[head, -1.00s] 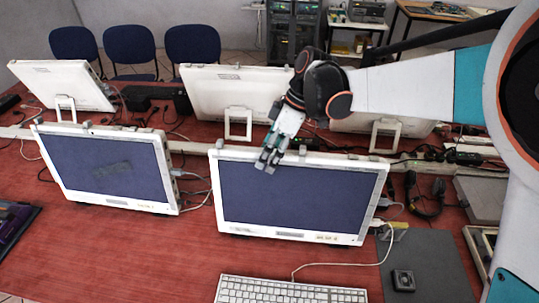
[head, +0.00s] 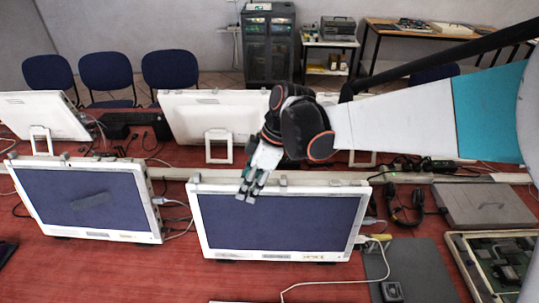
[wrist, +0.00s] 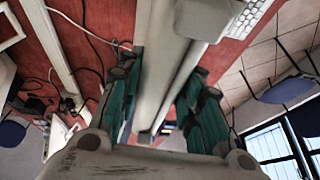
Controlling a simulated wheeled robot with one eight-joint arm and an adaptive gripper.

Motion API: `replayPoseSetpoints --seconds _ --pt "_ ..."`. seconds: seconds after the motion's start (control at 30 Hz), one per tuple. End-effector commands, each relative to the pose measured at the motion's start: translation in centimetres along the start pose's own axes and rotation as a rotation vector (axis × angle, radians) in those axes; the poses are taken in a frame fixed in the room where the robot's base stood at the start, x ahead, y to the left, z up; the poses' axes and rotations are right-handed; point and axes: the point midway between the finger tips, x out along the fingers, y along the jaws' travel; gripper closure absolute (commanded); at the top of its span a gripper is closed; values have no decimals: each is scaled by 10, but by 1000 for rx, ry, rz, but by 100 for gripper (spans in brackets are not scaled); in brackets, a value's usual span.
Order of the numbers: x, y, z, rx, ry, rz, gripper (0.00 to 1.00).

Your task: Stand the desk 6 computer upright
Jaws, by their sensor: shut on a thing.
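A white-framed computer with a dark blue screen (head: 275,222) stands in the front middle of the red table, screen facing the head camera. It looks close to upright; its exact tilt is hard to tell. No desk number is readable. My gripper (head: 250,190) reaches over its top edge, left of the middle. In the wrist view, the computer's long pale edge (wrist: 165,75) runs between the two green-padded fingers of my gripper (wrist: 158,110), which is shut on it. The contact on the far side is hidden in the head view.
Another white computer (head: 85,200) stands to the left, and a row of computers (head: 215,120) faces away behind. Cables (head: 300,287) lie around the front computers. A headset (head: 405,205), grey mat (head: 425,268) and open case (head: 500,265) lie at the right.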

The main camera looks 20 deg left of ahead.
Motion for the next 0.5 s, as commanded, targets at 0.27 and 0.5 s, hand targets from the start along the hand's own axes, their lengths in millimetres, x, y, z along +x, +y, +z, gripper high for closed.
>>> replayPoseSetpoints --seconds 0.27,0.5 --pt "0 -20 -1 -24 -3 33 100" --pt "0 -21 -1 -25 -4 30 60"
